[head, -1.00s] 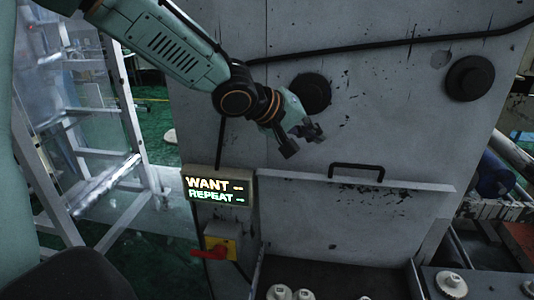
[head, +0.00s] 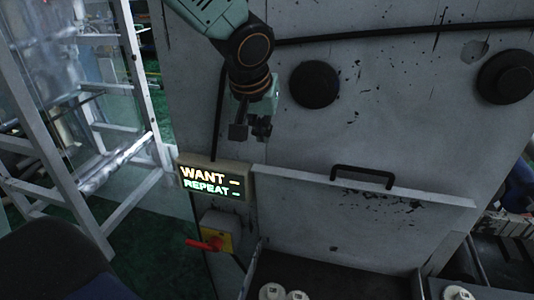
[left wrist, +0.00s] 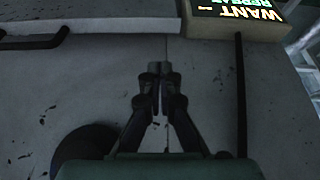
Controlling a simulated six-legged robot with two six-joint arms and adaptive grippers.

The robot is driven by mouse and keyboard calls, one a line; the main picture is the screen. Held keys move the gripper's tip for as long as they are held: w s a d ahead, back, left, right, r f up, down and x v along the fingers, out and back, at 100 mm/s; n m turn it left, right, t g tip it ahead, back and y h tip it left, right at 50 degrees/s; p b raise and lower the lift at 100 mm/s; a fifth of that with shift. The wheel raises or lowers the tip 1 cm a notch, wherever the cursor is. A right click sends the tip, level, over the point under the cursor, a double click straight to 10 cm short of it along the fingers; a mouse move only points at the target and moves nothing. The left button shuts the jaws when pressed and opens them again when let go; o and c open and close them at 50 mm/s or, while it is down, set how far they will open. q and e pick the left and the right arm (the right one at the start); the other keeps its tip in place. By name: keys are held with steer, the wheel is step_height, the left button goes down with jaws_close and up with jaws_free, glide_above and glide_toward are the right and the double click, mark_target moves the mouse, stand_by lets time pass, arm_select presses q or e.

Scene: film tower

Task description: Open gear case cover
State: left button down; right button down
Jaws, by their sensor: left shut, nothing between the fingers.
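The gear case cover (head: 345,225) is a grey scuffed panel with a black bar handle (head: 362,172) near its top edge. Its top edge and handle also show at the upper left of the left wrist view (left wrist: 100,27). My left gripper (head: 252,136) is shut and empty, pointing down above the cover's left end, just above the lit sign. In the left wrist view my left gripper (left wrist: 160,72) has its fingertips together in front of the grey wall, apart from the handle. My right gripper is not in view.
A lit sign reading WANT and REPEAT (head: 210,180) is left of the cover. Below it is a yellow box with a red switch (head: 215,240). Round black knobs (head: 315,85) stick out of the wall. White gears (head: 272,292) lie below the cover. A metal frame (head: 130,60) stands left.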

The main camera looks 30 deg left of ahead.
arm_select(q)
glide_above(267, 182)
step_height(267, 182, down, 8)
steer(key=shift+a+r+b, duration=0.1)
steer(key=shift+r+b, duration=0.05)
steer(key=shift+b, duration=0.2)
steer(key=shift+w+f, duration=0.1)
steer(key=shift+f, duration=0.4)
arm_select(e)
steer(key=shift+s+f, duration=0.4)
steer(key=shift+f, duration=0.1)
arm_select(q)
steer(key=shift+w+f, duration=0.15)
steer(key=shift+w, duration=0.1)
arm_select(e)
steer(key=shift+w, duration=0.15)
